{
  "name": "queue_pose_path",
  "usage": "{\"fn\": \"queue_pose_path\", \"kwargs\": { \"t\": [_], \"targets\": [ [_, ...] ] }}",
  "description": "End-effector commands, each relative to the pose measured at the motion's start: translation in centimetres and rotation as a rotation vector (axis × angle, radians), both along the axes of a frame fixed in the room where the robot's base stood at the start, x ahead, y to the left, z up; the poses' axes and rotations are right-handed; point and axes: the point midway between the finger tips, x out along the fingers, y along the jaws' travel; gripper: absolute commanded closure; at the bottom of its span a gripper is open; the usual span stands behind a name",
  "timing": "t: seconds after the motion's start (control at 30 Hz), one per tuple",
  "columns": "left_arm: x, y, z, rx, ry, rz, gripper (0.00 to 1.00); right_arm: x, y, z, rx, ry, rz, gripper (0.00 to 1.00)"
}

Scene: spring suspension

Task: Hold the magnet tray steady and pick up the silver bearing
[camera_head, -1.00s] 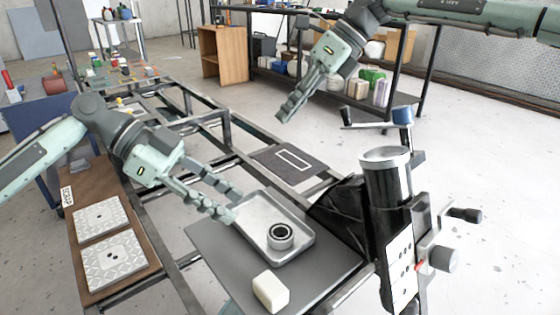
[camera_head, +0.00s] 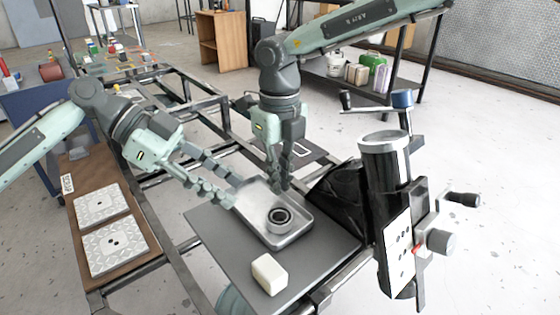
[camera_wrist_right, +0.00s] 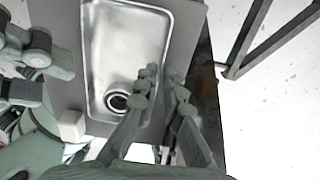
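The magnet tray (camera_head: 292,240) is a shallow silver tray on a grey plate. The silver bearing (camera_head: 280,217), a short ring with a dark inside, sits in its front part; it also shows in the right wrist view (camera_wrist_right: 118,102). My left gripper (camera_head: 235,191) is open, its fingertips at the tray's left edge; I cannot tell whether they touch it. My right gripper (camera_head: 280,187) points down over the tray, just behind the bearing. Its two fingers show apart and empty in the right wrist view (camera_wrist_right: 161,78).
A cream block (camera_head: 269,274) lies on the grey plate (camera_head: 222,245) in front of the tray. A black cylinder assembly with a crank (camera_head: 386,180) stands close to the right. Two patterned plates (camera_head: 104,209) lie on a brown board at left.

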Motion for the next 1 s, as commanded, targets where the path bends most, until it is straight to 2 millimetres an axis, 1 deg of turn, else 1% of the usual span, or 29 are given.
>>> {"fn": "queue_pose_path", "kwargs": {
  "t": [0.03,0.1,0.2,0.43,0.47,0.5,0.53,0.9,0.93,1.0],
  "targets": [
    [0.00,-0.01,0.01,0.000,0.000,0.000,0.66,-0.05,-0.04,-0.58,-0.001,0.002,0.000,0.92],
    [0.00,-0.01,0.01,0.000,0.000,0.000,0.66,-0.02,0.00,-1.06,0.000,0.001,0.000,0.92],
    [0.00,-0.01,0.01,0.000,0.000,0.000,0.66,-0.01,-0.01,-1.41,0.001,0.001,0.000,0.92],
    [0.00,-0.01,0.01,0.000,0.000,0.000,0.66,0.01,-0.01,-1.48,0.001,0.000,0.000,0.92],
    [0.00,-0.01,0.01,0.000,0.000,0.000,0.66,0.01,-0.01,-1.47,0.001,0.000,0.000,0.94],
    [0.00,0.00,0.00,0.000,0.000,0.000,0.66,0.01,-0.01,-1.47,0.001,0.000,0.000,0.98],
    [0.00,0.00,0.00,0.000,0.000,0.000,0.66,0.01,-0.01,-1.47,0.001,0.000,0.000,1.00],
    [0.00,0.00,0.00,0.000,0.000,0.000,0.66,0.02,0.00,-1.44,0.001,0.000,0.000,1.00],
    [0.00,0.00,0.00,0.000,0.000,0.000,0.64,0.02,0.00,-1.44,0.001,0.000,0.000,1.00],
    [-0.05,-0.15,0.10,0.000,0.000,-0.004,0.56,0.02,0.00,-1.43,0.001,0.000,0.000,1.00]
  ]
}}
